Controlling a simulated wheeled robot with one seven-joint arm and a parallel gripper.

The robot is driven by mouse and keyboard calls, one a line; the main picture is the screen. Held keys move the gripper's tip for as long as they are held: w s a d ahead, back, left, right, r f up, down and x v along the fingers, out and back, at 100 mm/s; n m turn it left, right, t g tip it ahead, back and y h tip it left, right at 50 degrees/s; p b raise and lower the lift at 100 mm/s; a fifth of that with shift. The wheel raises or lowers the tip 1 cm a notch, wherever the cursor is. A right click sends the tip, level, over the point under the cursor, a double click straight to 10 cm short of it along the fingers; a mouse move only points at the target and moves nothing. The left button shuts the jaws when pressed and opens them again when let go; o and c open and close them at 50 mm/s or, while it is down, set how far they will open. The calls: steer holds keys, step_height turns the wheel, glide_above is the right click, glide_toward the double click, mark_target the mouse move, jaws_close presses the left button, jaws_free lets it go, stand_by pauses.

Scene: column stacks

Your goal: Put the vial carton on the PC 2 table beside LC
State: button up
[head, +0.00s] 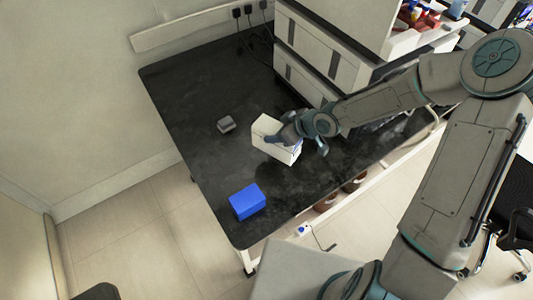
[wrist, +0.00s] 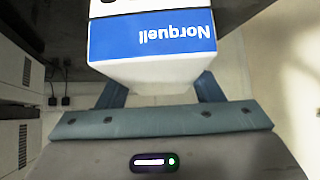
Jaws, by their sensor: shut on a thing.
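The white carton (head: 274,140) is in my gripper (head: 297,137) over the black table (head: 185,90), to the left of the stacked instrument. In the wrist view the carton (wrist: 155,45) shows a blue band with the word "Norquell", upside down. The gripper fingers (wrist: 162,88) are on either side of the carton, shut on it. I cannot tell whether its bottom touches the tabletop. The stacked grey-white instrument (head: 315,60) stands at the back right of the table.
A blue box (head: 247,201) sits near the table's front left corner. A small grey object (head: 226,124) lies left of the carton. Sockets with cables (head: 243,12) are on the wall behind. Brown bottles (head: 354,182) stand below the table's right edge. Tabletop left of the carton is mostly clear.

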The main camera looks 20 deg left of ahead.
steer(key=shift+s+f, duration=1.15)
steer(key=shift+f, duration=0.2)
steer(key=shift+s+f, duration=1.1)
steer(key=shift+f, duration=0.3)
steer(key=shift+s+f, duration=1.15)
steer(key=shift+f, duration=0.2)
steer(key=o, duration=1.3)
steer(key=shift+d+f, duration=0.1)
steer(key=shift+o, duration=0.2)
